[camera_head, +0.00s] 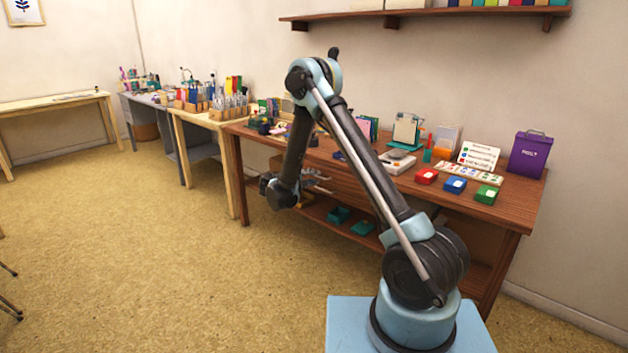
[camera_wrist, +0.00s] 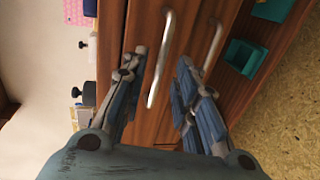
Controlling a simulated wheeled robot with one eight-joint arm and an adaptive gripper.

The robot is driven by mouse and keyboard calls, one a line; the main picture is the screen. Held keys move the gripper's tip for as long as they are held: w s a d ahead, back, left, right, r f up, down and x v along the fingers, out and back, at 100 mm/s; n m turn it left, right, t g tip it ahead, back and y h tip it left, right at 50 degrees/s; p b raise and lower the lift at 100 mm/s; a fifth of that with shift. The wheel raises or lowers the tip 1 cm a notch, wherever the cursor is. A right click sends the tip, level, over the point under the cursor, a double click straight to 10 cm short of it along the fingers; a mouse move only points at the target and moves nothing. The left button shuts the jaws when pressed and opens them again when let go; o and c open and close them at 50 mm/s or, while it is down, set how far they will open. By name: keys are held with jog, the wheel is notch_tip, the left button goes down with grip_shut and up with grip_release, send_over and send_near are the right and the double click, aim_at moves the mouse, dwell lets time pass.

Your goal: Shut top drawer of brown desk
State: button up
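The brown desk (camera_head: 238,165) stands along the wall behind my arm. In the wrist view, which is turned sideways, its wooden drawer fronts (camera_wrist: 187,30) carry two metal bar handles. The handle nearer the tabletop (camera_wrist: 159,62), on the top drawer, lies between my fingers; the lower handle (camera_wrist: 213,48) is to the right, beyond the right finger. My gripper (camera_wrist: 162,60) is open, its fingers apart and facing the drawers. I cannot tell whether it touches the handle, or how far the top drawer stands out. In the head view, my gripper (camera_head: 318,181) is beside the desk's front.
Red (camera_head: 427,177), blue (camera_head: 455,185) and green (camera_head: 487,194) inkpads and a purple bin (camera_head: 531,154) sit on the desktop. Teal trays (camera_head: 339,214) rest on the lower shelf (camera_head: 318,209). Open floor (camera_head: 170,260) lies to the left.

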jog(key=shift+x, duration=1)
grip_shut()
jog(key=shift+w, duration=0.1)
